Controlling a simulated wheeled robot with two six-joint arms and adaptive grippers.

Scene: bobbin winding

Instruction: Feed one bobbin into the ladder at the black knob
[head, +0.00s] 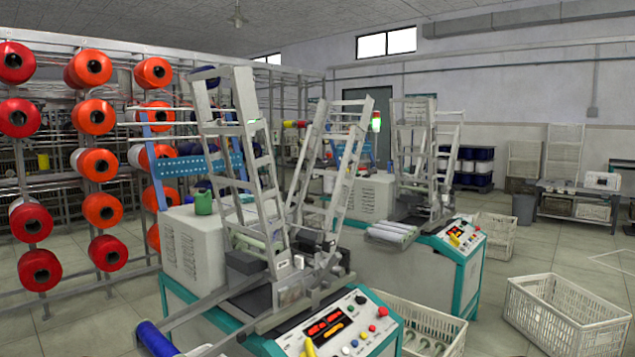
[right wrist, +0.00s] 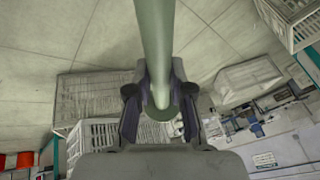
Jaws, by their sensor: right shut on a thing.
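My right gripper (right wrist: 160,105) is shut on a pale grey-green bobbin (right wrist: 157,45) in the right wrist view. The bobbin is a long tube that runs from between the fingers up past the top edge of the picture. In the head view the near machine carries a tall left ladder (head: 247,165) and a right ladder (head: 345,160), both of grey metal and leaning apart. A black knob (head: 361,300) sits on its control panel (head: 345,325), beside red and yellow buttons. Neither gripper shows in the head view.
A second machine (head: 440,255) with its own ladders stands behind, with pale bobbins (head: 392,233) on its tray. White crates (head: 565,315) stand on the floor at the right. A rack of red and orange spools (head: 97,208) fills the left. A blue roll (head: 155,338) is at the bottom left.

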